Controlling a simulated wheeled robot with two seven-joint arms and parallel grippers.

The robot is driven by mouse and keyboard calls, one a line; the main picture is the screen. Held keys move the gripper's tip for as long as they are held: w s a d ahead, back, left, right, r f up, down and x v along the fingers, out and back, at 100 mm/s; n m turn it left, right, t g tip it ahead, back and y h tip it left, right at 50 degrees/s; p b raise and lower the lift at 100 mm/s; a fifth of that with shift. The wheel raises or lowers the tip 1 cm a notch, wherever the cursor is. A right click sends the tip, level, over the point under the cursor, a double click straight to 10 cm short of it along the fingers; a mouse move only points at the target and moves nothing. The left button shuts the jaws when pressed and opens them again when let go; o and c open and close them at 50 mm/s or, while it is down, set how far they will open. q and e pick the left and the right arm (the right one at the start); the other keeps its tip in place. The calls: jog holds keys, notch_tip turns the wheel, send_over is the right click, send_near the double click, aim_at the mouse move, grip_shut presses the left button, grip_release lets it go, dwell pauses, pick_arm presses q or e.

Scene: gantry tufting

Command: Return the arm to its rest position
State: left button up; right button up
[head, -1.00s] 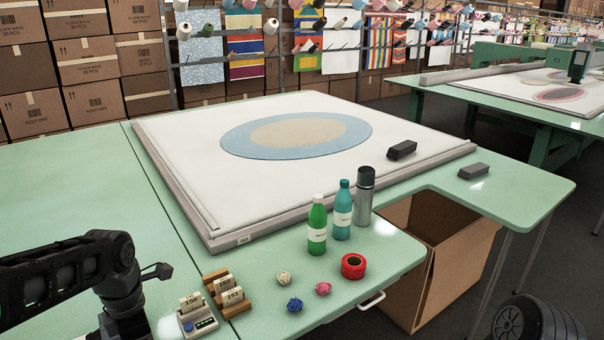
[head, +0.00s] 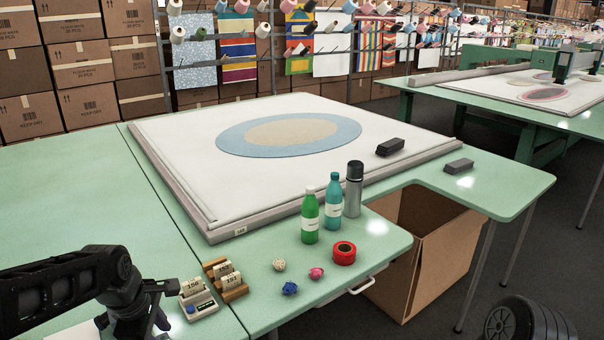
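My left arm (head: 60,285) comes in from the left, low over the near left part of the green table (head: 75,200). Nothing is clearly seen held. My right gripper is not in view.
A wooden holder with numbered cards (head: 232,290), several small yarn balls (head: 289,288), red tape (head: 344,253), a green bottle (head: 310,218), a teal bottle (head: 333,205) and a grey flask (head: 353,190) stand right of the arm. A framed white panel (head: 300,185) lies behind. A cardboard box (head: 425,260) is below.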

pick_arm(q)
jog(key=w+d+f+m+t+h, duration=0.1)
jog(key=d+f+m+t+h, duration=0.1)
jog(key=d+f+m, duration=1.3)
jog(key=s+d+f+m+g, duration=0.1)
jog(key=s+d+f, duration=0.3)
jog(key=s+f, duration=0.4)
jog(key=s+d+f+g+h, duration=0.1)
jog(key=s+d+f+g, duration=0.2)
jog(key=s+f, duration=0.6)
jog(key=s, duration=0.4)
jog(key=shift+s+d+f+m+h, duration=0.15)
jog(key=shift+d+f+m+h, duration=0.15)
jog(key=shift+d+m, duration=0.1)
